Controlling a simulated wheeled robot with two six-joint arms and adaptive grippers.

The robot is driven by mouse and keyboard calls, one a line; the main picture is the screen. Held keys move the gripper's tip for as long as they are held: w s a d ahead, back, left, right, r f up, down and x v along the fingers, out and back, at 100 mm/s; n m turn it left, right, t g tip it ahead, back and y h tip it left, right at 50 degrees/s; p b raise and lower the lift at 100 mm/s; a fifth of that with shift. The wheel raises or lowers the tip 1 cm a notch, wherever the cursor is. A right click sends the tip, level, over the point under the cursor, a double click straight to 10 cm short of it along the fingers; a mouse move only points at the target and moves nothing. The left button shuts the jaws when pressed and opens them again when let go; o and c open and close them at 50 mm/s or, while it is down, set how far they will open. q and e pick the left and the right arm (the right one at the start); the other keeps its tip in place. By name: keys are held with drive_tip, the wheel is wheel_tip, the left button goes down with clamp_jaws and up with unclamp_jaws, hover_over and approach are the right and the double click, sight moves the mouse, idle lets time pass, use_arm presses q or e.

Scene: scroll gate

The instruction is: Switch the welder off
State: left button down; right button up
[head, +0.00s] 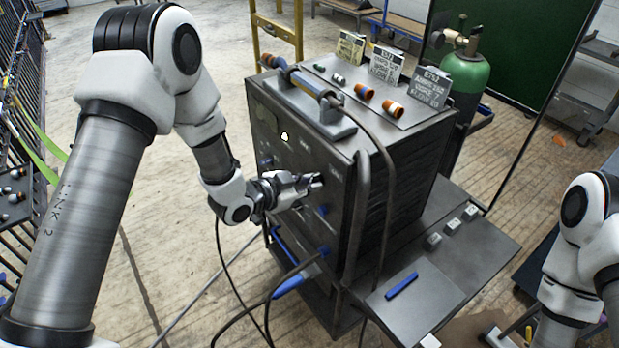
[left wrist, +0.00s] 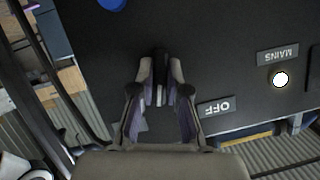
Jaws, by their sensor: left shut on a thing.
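The welder (head: 290,130) is a dark box on a cart, its front panel facing my left arm. My left gripper (head: 314,183) reaches that panel. In the left wrist view my left gripper (left wrist: 159,82) is shut on a dark switch handle (left wrist: 160,92) in front of the panel; the fingers hide much of it. An OFF label (left wrist: 217,106), upside down in this view, is beside the fingertips. A MAINS label (left wrist: 278,56) is above a glowing white lamp (left wrist: 280,80). The lamp also shows lit in the head view (head: 284,136). My right gripper is out of view.
A green gas cylinder (head: 465,72) stands behind the welder. Cables (head: 235,318) hang at its front. A shelf (head: 440,300) with a blue stick (head: 402,286) juts out at its right. Tags (head: 386,64) and small nozzles (head: 364,92) are on top. A fence lines the left.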

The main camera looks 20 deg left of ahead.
use_arm(q)
drive_tip(key=n+p, duration=0.1)
drive_tip(key=n+g+h+p, duration=0.1)
drive_tip(key=shift+w+r+n+h, duration=0.1)
drive_tip(key=shift+r+n+h, duration=0.1)
drive_tip(key=shift+n+h, duration=0.1)
drive_tip(key=shift+a+n+g+h+p, duration=0.1)
drive_tip(key=shift+n+g+h+p, duration=0.2)
drive_tip(key=shift+n+h+p, duration=0.45)
drive_tip(key=shift+f+n+g+h, duration=0.1)
drive_tip(key=shift+n+g+h, duration=0.25)
drive_tip(key=shift+n, duration=0.6)
drive_tip(key=shift+n+g+h+p, duration=0.3)
drive_tip(key=shift+n+h, duration=0.1)
drive_tip(key=shift+n, duration=0.4)
drive_tip(key=shift+w, duration=0.1)
drive_tip(key=c, duration=1.2)
unclamp_jaws()
drive_tip(key=shift+a, duration=0.1)
